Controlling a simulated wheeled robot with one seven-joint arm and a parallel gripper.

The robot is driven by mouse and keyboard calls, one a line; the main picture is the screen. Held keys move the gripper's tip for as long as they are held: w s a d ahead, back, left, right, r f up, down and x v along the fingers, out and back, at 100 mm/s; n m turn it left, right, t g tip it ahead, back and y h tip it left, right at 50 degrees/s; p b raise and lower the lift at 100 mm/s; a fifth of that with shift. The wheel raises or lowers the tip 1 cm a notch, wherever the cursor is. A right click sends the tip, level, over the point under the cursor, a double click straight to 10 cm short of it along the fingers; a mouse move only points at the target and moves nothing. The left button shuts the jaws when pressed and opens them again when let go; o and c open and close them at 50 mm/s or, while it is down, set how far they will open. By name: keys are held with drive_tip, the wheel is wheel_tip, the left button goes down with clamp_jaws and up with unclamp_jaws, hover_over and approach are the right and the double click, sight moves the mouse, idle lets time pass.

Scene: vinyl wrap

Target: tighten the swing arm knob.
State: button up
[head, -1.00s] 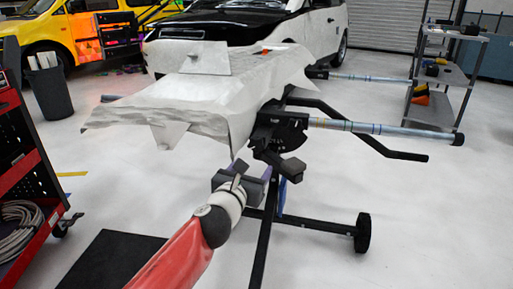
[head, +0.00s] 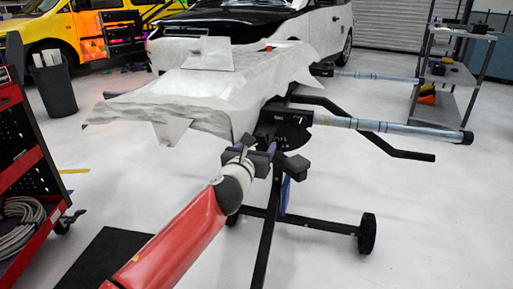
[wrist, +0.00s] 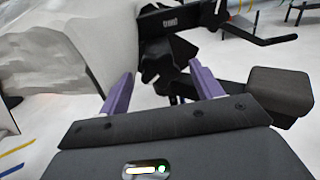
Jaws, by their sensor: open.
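The swing arm knob (wrist: 157,60) appears to be the dark lobed part just beyond my fingertips in the wrist view, below a black bracket with a small white label (wrist: 172,22). My gripper (wrist: 160,82) has its two purple fingers spread apart with nothing between them. The knob lies ahead of the gap, and I see no finger touching it. In the head view my gripper (head: 250,150) is just below the stand's black bracket (head: 290,120), and it hides the knob there.
A black padded block (wrist: 280,92) is close on the right of my gripper. A white wrapped panel (head: 190,100) rests on the stand to the left. Rolls on bars (head: 390,127) stick out right. A red tool cart (head: 25,150) is at far left.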

drive_tip(key=shift+c, duration=0.2)
drive_tip(key=c, duration=0.9)
drive_tip(key=shift+c, duration=0.2)
